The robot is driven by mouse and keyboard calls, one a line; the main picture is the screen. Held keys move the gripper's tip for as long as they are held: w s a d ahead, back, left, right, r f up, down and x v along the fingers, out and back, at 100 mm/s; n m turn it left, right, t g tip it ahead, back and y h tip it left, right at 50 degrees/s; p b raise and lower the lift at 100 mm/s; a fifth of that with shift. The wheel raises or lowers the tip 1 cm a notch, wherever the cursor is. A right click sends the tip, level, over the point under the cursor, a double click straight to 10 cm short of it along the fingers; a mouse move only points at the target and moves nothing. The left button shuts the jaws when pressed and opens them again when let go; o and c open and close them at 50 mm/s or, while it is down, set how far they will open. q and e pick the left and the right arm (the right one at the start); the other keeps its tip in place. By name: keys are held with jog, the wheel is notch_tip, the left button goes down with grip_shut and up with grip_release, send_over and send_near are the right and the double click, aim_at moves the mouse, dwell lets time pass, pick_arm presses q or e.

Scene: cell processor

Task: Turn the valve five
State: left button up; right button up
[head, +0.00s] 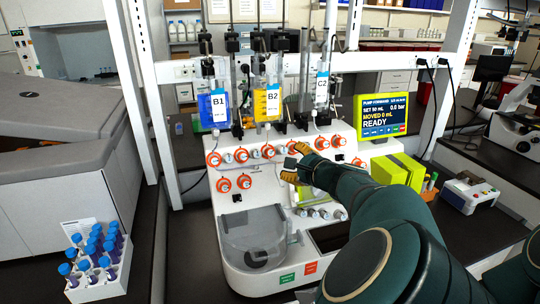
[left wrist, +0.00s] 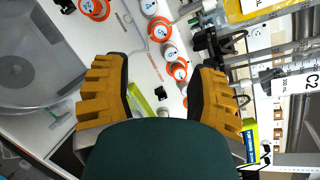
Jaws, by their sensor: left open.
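Orange-and-white round valves sit on the white processor's front panel, such as these at the upper left (head: 214,159), upper middle (head: 268,151) and lower left (head: 244,181). Their numbers are too small to read, so I cannot tell which is valve five. My left gripper (head: 294,163), with yellow ridged fingers, is open in front of the panel's middle; its arm covers part of the panel. In the left wrist view the gripper (left wrist: 156,70) is spread and empty, with one orange valve (left wrist: 180,70) showing between the fingers and another (left wrist: 160,28) beyond them. My right gripper is out of view.
Bags B1 (head: 219,108), B2 (head: 267,102) and syringe C2 (head: 321,90) hang above the panel. A clear round bowl (head: 252,238) is below. The screen (head: 383,115) reads READY. A tube rack (head: 100,275) stands left, a microscope (head: 515,120) right.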

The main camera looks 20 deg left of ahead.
aim_at(271, 153)
pick_arm(q)
jog(key=x, duration=1.3)
jog(key=shift+w+a, duration=0.2)
jog(key=shift+w, duration=0.15)
grip_shut()
